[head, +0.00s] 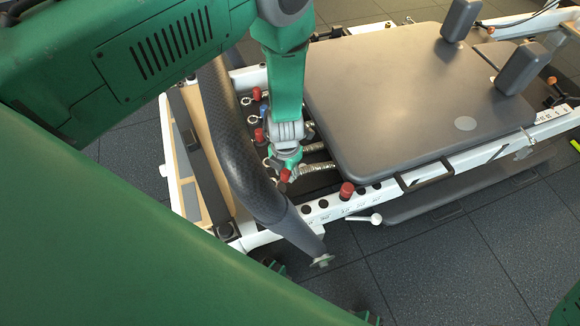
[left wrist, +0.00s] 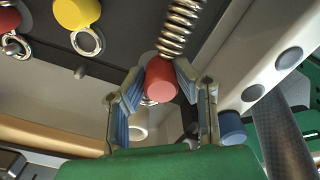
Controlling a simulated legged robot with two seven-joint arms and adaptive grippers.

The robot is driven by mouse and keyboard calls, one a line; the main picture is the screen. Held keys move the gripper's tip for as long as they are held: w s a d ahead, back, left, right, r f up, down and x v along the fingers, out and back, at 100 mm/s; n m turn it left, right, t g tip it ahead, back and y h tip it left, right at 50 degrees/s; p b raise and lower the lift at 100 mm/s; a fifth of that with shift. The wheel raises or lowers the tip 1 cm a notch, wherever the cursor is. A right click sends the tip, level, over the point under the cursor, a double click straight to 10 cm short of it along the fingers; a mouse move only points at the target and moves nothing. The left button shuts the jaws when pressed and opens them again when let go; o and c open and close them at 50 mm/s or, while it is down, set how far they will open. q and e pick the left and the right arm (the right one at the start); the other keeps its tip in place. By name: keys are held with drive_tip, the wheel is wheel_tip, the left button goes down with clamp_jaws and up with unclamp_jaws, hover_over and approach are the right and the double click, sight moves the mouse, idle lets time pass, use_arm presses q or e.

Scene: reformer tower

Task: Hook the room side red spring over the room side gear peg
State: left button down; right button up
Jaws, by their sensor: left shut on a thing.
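The red spring end (left wrist: 161,80) is a red cap on a silver coil spring (left wrist: 180,25), which runs up and away in the left wrist view. My left gripper (left wrist: 160,76) is shut on this cap, with one finger on each side. In the head view my left gripper (head: 287,166) is over the spring bay, with the red cap (head: 285,176) at its tips. Part of a pale metal ring shows behind the cap in the left wrist view. I cannot tell whether it is the gear peg or the spring's eye. The room side peg is not clearly visible.
A yellow cap with a ring (left wrist: 87,42) and another red cap lie nearby on the dark bar. The white frame rail (head: 340,208) borders the bay, with a red knob (head: 347,190) on it. The grey padded carriage (head: 410,90) is to the right.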

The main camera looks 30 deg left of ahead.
use_arm(q)
drive_tip(key=shift+s+a+p, duration=0.55)
drive_tip(key=shift+s+a, duration=0.3)
drive_tip(key=shift+s, duration=0.05)
drive_tip(key=shift+f, duration=0.15)
drive_tip(key=shift+f, duration=0.2)
drive_tip(key=shift+f+b, duration=0.15)
drive_tip(key=shift+b, duration=0.2)
drive_tip(key=shift+f+b, duration=0.35)
drive_tip(key=shift+f, duration=0.1)
drive_tip(key=shift+f, duration=0.1)
drive_tip(key=shift+w+d+f+b, duration=0.1)
drive_tip(key=shift+f+b, duration=0.25)
drive_tip(key=shift+f, duration=0.05)
drive_tip(key=shift+f, duration=0.2)
idle(0.4)
